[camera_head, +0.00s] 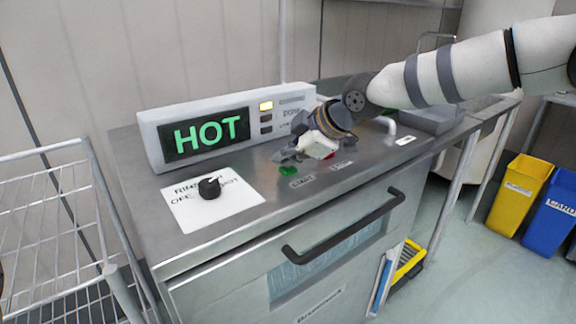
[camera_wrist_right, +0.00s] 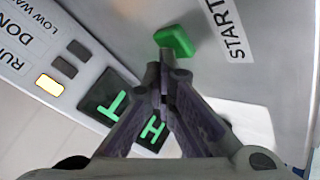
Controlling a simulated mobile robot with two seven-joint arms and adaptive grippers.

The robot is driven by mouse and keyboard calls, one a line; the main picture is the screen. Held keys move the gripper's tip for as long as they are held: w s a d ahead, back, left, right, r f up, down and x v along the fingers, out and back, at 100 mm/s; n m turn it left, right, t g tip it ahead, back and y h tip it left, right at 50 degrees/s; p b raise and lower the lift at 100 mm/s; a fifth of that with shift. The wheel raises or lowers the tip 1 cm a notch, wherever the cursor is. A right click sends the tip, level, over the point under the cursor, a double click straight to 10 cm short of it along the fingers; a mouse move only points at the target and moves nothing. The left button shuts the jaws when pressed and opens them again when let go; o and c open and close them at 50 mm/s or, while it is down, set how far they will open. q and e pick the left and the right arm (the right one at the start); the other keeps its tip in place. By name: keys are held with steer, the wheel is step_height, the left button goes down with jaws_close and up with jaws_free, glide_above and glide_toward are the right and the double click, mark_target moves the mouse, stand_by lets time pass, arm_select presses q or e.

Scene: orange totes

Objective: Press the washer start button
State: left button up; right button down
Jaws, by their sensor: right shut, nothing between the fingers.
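The green start button (camera_head: 290,170) sits on the steel top of the washer (camera_head: 240,245), above a START label. My right gripper (camera_head: 280,156) is shut and empty, tilted down just behind the button. Its fingertips (camera_wrist_right: 166,78) are together in the wrist view. The control box (camera_head: 152,124) shows green HOT text, and its top lamp (camera_head: 266,106) is lit yellow. My left gripper is not in view.
A black knob (camera_head: 209,188) stands on a white label plate left of the button. A black handle (camera_head: 345,228) crosses the washer's front. A wire rack (camera_head: 60,210) is at left; yellow (camera_head: 515,195) and blue (camera_head: 553,218) bins are at right. The front strip of the top is clear.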

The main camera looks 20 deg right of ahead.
mark_target(286, 169)
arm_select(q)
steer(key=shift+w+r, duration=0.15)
arm_select(e)
steer(key=shift+r, duration=0.85)
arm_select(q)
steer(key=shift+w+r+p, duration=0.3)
arm_select(e)
step_height(286, 169, up, 5)
steer(key=shift+r, duration=0.1)
